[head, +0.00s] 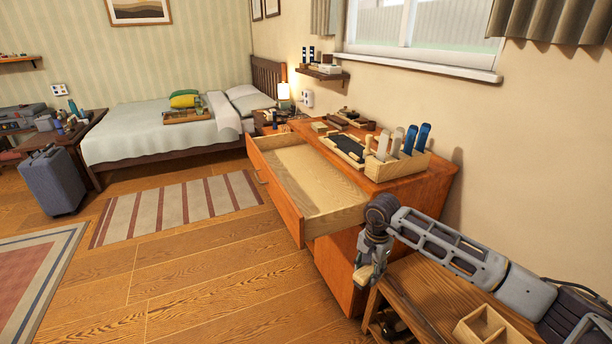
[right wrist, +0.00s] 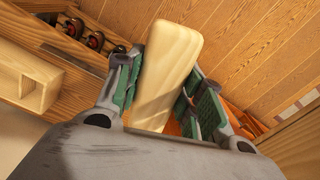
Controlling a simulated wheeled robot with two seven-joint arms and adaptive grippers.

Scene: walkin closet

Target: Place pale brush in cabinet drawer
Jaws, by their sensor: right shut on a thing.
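My right gripper (head: 368,268) hangs beside the front of the orange-brown cabinet (head: 338,262), below and to the right of the open drawer. In the right wrist view its green-padded fingers (right wrist: 163,95) are shut on the pale brush (right wrist: 168,60), a smooth cream-coloured piece with a rounded end. Part of the brush is hidden by the gripper. The cabinet drawer (head: 274,192) is pulled well out, and its pale wooden inside looks empty. My left gripper is not in view.
A wooden holder (head: 410,165) with several upright blue and pale handles stands on the cabinet top, beside a dark tray (head: 345,148). A low wooden bench (head: 420,300) with a small divided box (head: 483,328) is at the front right.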

